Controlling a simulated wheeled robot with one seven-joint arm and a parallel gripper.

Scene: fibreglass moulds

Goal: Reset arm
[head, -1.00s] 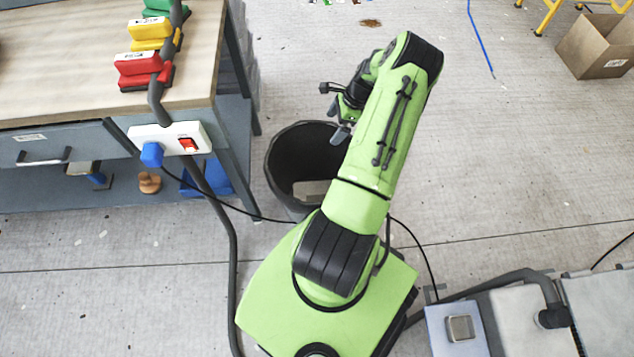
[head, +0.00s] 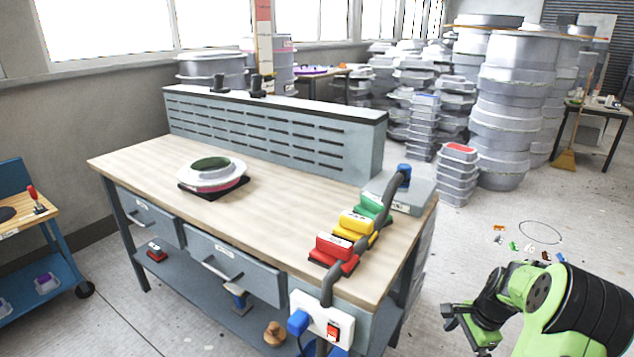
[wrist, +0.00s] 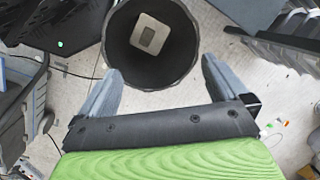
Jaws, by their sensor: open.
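My green arm is at the lower right of the head view, bent beside the workbench's right end. My gripper (head: 462,328) hangs there, low over the floor. In the wrist view my gripper (wrist: 160,90) points down, its two grey fingers spread wide apart with nothing between them. A black bin (wrist: 150,75) lies below and ahead of the fingers, with a light grey rectangular piece (wrist: 150,34) at its bottom. The bin does not show in the head view now.
The workbench (head: 130,158) carries a round mould (head: 212,173) and red (head: 333,250), yellow (head: 356,226) and green (head: 373,208) blocks. A power strip (head: 321,318) is on its front corner. Stacked moulds (head: 505,110) stand behind. Small scraps (head: 515,246) lie on otherwise open floor.

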